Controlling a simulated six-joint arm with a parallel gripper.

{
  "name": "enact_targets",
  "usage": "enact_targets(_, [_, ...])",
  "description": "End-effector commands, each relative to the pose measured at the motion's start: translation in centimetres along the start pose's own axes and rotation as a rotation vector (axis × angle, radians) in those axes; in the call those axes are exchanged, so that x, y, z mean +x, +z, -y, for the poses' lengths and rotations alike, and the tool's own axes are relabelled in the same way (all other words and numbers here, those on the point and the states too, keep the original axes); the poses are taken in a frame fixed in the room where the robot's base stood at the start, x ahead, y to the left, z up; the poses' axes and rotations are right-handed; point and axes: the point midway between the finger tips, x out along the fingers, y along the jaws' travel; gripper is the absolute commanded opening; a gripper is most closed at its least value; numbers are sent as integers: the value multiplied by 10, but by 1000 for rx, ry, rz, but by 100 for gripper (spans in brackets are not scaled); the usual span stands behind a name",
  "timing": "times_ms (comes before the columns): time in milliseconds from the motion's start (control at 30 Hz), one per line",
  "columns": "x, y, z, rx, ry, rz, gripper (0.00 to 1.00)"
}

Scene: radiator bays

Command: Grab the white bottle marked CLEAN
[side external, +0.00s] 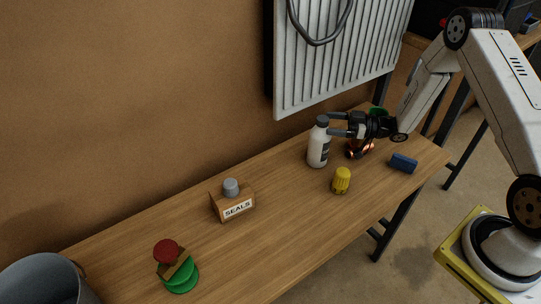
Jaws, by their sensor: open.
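The white bottle (318,147) with a dark grey cap stands upright on the wooden bench, right of the middle. It has a dark label on its right side, whose text is too small to read. My gripper (334,125) is level with the bottle's upper part, coming from the right, its fingers pointing left at the bottle's neck. The jaws are open. In this view the fingertips overlap or lie right beside the bottle's right edge; I cannot tell whether they touch it or straddle it.
A yellow cap-like object (341,181) stands in front of the bottle, and a blue block (403,163) lies to the right. Orange and green items sit behind my gripper. A SEALS box (233,203) stands left. A radiator panel (335,55) hangs behind the bench (285,240).

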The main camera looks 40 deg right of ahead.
Motion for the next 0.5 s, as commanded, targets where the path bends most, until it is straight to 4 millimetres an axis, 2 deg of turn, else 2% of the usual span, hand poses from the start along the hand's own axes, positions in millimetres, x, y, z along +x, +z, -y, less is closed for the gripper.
enact_targets(167, [9, -1, 0, -1, -1, 0, 93])
enact_targets(500, [46, -4, 0, -1, -2, 0, 93])
